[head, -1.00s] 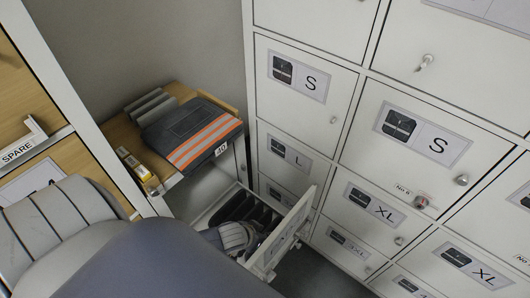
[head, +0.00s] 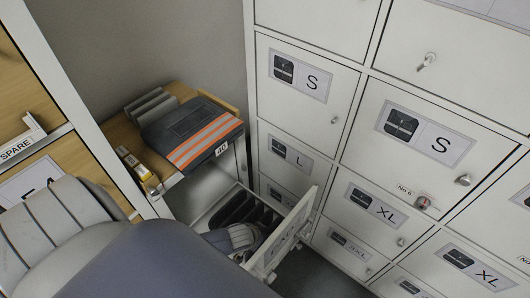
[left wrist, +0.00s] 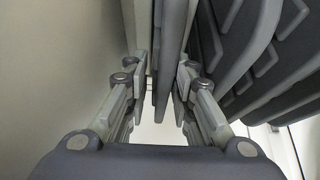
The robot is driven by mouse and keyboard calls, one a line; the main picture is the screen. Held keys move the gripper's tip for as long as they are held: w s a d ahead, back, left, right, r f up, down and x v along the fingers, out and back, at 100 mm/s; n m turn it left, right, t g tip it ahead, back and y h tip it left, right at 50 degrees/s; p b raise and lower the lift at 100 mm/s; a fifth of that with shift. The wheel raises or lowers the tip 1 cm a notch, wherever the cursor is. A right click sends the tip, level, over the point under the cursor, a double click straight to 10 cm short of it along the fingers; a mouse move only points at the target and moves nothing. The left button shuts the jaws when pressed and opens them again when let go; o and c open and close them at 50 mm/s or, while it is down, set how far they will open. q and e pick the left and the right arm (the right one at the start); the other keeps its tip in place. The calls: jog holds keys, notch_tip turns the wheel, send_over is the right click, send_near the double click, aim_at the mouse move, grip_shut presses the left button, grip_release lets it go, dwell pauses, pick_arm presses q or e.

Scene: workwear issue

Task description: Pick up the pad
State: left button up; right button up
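Dark knee pads (head: 237,207) stand in a row in the open lower drawer (head: 212,209). My left gripper (head: 243,238) reaches down into this drawer, and my arm hides part of it. In the left wrist view, one dark pad (left wrist: 172,45) stands edge-on between the two fingers of the left gripper (left wrist: 164,88). A light gap shows beside the left finger, so the fingers look open around the pad. More pads (left wrist: 250,50) stand close on the right. My right gripper is not in view.
The drawer front (head: 286,236) stands out at the right, near the lockers (head: 400,150). A folded dark garment with orange stripes (head: 195,132) lies on a wooden-topped cabinet behind the drawer. A pale wall (left wrist: 60,70) is close on the left.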

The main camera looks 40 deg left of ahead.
pick_arm(q)
jog(key=shift+f, duration=0.2)
dwell(0.4)
grip_shut()
jog(key=shift+r, duration=0.15)
